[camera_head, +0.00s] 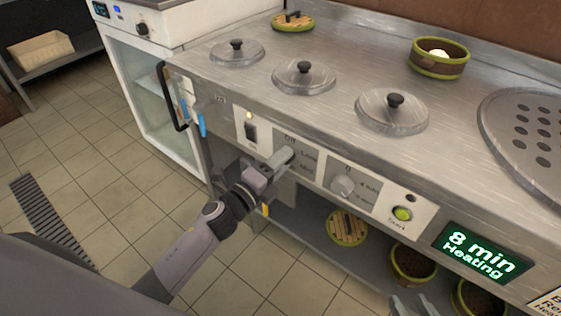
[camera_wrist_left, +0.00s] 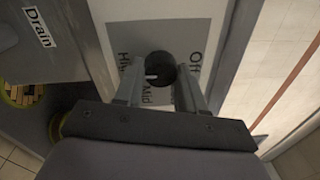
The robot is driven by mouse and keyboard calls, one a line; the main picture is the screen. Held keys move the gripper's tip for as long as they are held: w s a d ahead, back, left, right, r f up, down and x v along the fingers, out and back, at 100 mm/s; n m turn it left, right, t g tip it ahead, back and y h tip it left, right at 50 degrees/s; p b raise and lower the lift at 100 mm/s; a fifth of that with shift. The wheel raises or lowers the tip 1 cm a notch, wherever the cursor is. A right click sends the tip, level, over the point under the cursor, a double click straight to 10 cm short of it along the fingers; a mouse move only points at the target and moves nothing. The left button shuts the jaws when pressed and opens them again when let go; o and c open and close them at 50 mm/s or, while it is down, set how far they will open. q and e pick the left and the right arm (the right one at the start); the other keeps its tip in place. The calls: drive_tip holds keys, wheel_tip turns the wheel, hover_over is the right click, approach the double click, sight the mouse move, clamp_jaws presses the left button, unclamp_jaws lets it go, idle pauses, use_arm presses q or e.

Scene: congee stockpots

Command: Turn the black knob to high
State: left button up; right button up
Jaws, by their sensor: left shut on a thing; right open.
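The black knob (camera_wrist_left: 161,68) sits on a grey panel in the left wrist view, with "Off" to its right, "Mid" below and "High" to its left. My left gripper (camera_wrist_left: 160,82) is shut on the knob, one finger on each side. In the head view my left gripper (camera_head: 284,158) is at the labelled dial panel on the front of the steel counter and hides the knob. My right gripper (camera_head: 408,304) shows only its tips at the bottom edge, open and apart from the counter.
To the right on the counter front are a grey timer knob (camera_head: 344,186), a green start button (camera_head: 402,213) and a display (camera_head: 483,252) reading "8 min Heating". A black door handle (camera_head: 170,97) is left of my left gripper. Lidded pots (camera_head: 304,76) are set in the countertop.

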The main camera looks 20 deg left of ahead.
use_arm(q)
drive_tip(key=o, duration=1.1)
drive_tip(key=shift+c, duration=0.2)
use_arm(e)
drive_tip(key=shift+s+f, duration=0.1)
use_arm(q)
drive_tip(key=v, duration=0.7)
drive_tip(key=shift+p, duration=0.3)
use_arm(e)
drive_tip(key=shift+s+d+f, duration=0.15)
drive_tip(key=shift+s+f, duration=0.05)
drive_tip(key=shift+f, duration=0.05)
drive_tip(key=shift+w+r, duration=0.1)
